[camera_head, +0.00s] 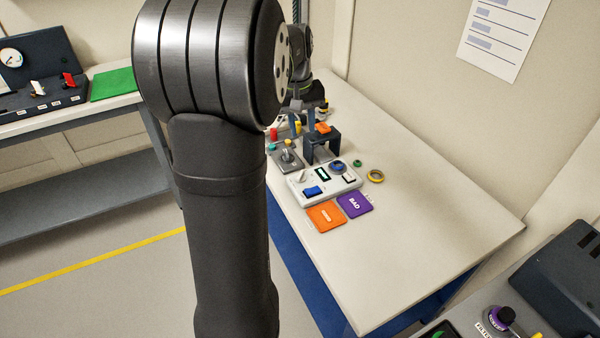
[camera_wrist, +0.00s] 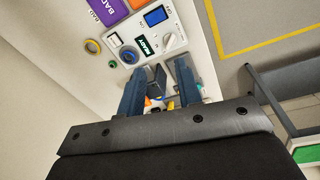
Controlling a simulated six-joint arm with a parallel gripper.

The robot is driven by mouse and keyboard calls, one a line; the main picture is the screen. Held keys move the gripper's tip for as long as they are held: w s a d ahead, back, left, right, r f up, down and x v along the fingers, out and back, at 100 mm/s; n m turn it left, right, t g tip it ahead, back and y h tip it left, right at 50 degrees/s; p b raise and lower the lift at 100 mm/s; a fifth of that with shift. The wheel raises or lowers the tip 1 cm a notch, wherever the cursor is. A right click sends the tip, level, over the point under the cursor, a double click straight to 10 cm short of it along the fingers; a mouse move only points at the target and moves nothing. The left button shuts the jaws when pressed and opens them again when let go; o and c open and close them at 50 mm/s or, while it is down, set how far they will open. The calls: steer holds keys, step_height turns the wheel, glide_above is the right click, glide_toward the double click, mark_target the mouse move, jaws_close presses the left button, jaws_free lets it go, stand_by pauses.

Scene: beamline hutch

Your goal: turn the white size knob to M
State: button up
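A white knob (camera_head: 303,176) sits on the light control box (camera_head: 328,190) on the bench. It also shows in the wrist view (camera_wrist: 169,40), just beyond my fingertips. The small marks around it are too small to read, so I cannot tell its setting. My gripper (camera_wrist: 168,68) is open, with a gap between its two blue-grey fingers and nothing held. In the head view my gripper (camera_head: 302,125) is partly hidden behind my arm, above the far part of the bench. It is apart from the knob.
Orange (camera_head: 326,216) and purple (camera_head: 355,204) pads lie in front. A dark stand (camera_head: 322,146) is behind. The bench's right side is clear.

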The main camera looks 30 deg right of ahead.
mark_target(300, 174)
steer(key=w+d+f+m+y, duration=0.1)
steer(key=w+d+f+m, duration=0.15)
steer(key=w+m, duration=0.35)
steer(key=shift+m, duration=0.7)
steer(key=f, duration=0.6)
steer(key=s+f, duration=0.1)
steer(key=f, duration=0.5)
steer(key=a+f, duration=0.1)
steer(key=f, duration=0.5)
steer(key=shift+s, duration=0.15)
jaws_close()
